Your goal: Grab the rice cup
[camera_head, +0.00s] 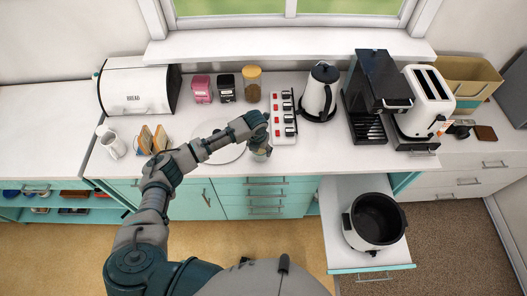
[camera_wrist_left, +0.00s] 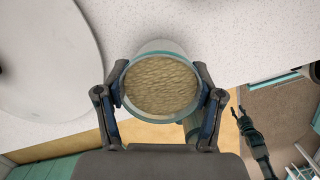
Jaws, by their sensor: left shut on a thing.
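The rice cup (camera_wrist_left: 160,86) is a small round cup with a pale green rim, filled with tan grains. My left gripper (camera_wrist_left: 160,72) is shut on it, one finger on each side, in the left wrist view. In the head view my left gripper (camera_head: 259,141) is at the counter's front edge, and a bit of the cup (camera_head: 261,154) shows below it. I cannot tell whether the cup touches the counter. A dark, narrow gripper-like part, likely my right gripper (camera_wrist_left: 238,110), shows at the right of the wrist view; its opening is unclear.
An open rice cooker pot (camera_head: 376,220) stands on a pulled-out shelf (camera_head: 338,195) at lower right. A round white plate (camera_head: 216,146) lies left of the cup. A red-switched power strip (camera_head: 283,118), kettle (camera_head: 320,93), coffee machine (camera_head: 376,80) and toaster (camera_head: 425,98) stand behind and right.

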